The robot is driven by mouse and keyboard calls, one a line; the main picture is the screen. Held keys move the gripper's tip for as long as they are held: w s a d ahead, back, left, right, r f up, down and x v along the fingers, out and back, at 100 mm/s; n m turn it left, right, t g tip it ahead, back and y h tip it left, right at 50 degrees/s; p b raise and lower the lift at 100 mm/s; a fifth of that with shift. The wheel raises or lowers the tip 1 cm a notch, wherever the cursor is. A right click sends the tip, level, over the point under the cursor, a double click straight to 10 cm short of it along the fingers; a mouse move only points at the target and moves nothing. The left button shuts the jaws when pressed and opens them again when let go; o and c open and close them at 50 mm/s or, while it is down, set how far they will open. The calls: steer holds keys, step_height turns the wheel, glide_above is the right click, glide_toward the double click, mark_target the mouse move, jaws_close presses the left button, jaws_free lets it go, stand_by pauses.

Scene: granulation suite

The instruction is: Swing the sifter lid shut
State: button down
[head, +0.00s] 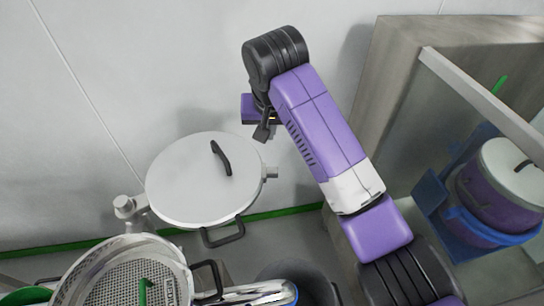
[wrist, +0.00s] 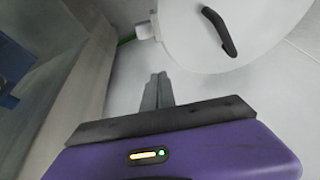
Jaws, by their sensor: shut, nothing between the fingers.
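The sifter lid (head: 190,185) is a round light-grey disc with a black handle (head: 221,158), swung out to the side of the sifter. A pivot post (head: 125,207) stands at its left edge, and a small lug sticks out at its right. The open sifter (head: 130,268) shows its mesh at the lower left, with a green item over it. My gripper (head: 263,131) is shut and empty, above and right of the lid, apart from it. In the wrist view its fingers (wrist: 158,92) point toward the floor beside the lid (wrist: 262,28); the lid's lug shows there too.
A white wall (head: 110,90) runs behind the lid. At the right, a cabinet (head: 400,80) with a clear front holds a purple drum with a pale lid (head: 512,168) and blue parts. A dark bin (head: 295,280) and a metal pipe (head: 255,292) are low in front.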

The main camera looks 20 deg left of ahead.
step_height(320, 180, down, 8)
steer(key=d+p, duration=0.1)
steer(key=p, duration=0.2)
steer(key=shift+s+f+h, duration=0.15)
steer(key=shift+s+h, duration=0.15)
steer(key=shift+s, duration=0.05)
stand_by(0.6)
steer(key=shift+d, duration=0.15)
